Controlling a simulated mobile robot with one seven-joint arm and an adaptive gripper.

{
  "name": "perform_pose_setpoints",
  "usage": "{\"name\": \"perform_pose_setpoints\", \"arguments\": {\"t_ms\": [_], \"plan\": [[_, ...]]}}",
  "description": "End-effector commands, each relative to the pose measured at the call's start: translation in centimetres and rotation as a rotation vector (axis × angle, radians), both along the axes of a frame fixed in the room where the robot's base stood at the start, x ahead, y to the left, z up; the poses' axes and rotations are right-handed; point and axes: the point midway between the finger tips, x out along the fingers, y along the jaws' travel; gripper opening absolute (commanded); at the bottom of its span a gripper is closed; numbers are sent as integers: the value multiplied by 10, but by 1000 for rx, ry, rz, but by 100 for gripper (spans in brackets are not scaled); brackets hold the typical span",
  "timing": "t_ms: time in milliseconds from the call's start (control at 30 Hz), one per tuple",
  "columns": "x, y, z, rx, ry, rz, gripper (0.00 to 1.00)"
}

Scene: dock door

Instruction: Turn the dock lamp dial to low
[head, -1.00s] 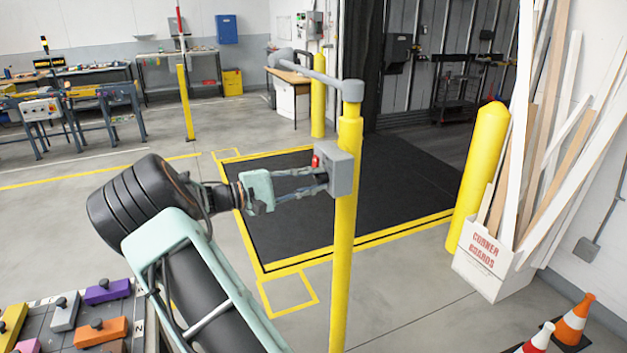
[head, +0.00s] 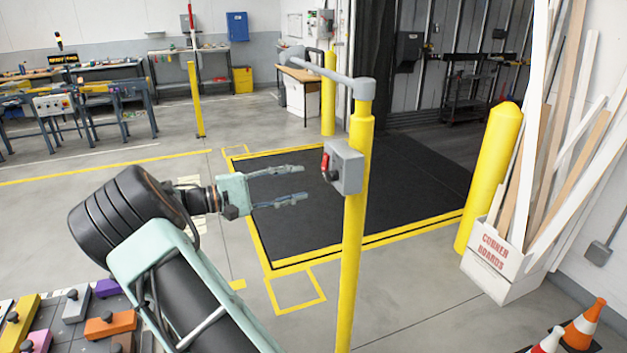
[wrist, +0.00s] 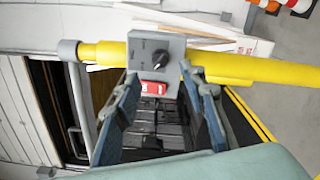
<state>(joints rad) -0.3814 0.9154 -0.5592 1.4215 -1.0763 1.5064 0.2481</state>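The dock lamp box (head: 346,168) is a grey box on a yellow post (head: 352,240), with a red part (head: 325,161) and a dark dial (head: 329,176) on its left face. The dial's setting marks are too small to read. My gripper (head: 303,184) is open and empty, left of the box and apart from it. In the wrist view its two fingers (wrist: 158,95) stand wide apart, with the box beyond them.
A grey lamp arm (head: 325,73) tops the post. A yellow bollard (head: 490,175) and a white box of corner boards (head: 495,265) stand to the right. Traffic cones (head: 582,325) are at lower right. A panel of coloured blocks (head: 75,325) is at lower left.

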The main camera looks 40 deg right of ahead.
Motion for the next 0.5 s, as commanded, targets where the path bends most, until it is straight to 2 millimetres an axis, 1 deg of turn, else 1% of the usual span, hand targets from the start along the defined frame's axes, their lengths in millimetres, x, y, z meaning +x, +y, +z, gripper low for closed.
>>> {"name": "perform_pose_setpoints", "arguments": {"t_ms": [33, 200, 333, 500], "plan": [[3, 10, 0, -1, -1, 4, 38], [8, 32, 0, -1, -1, 1, 38], [10, 39, 0, -1, 0, 0, 38], [10, 41, 0, 0, 0, -1, 38]]}}
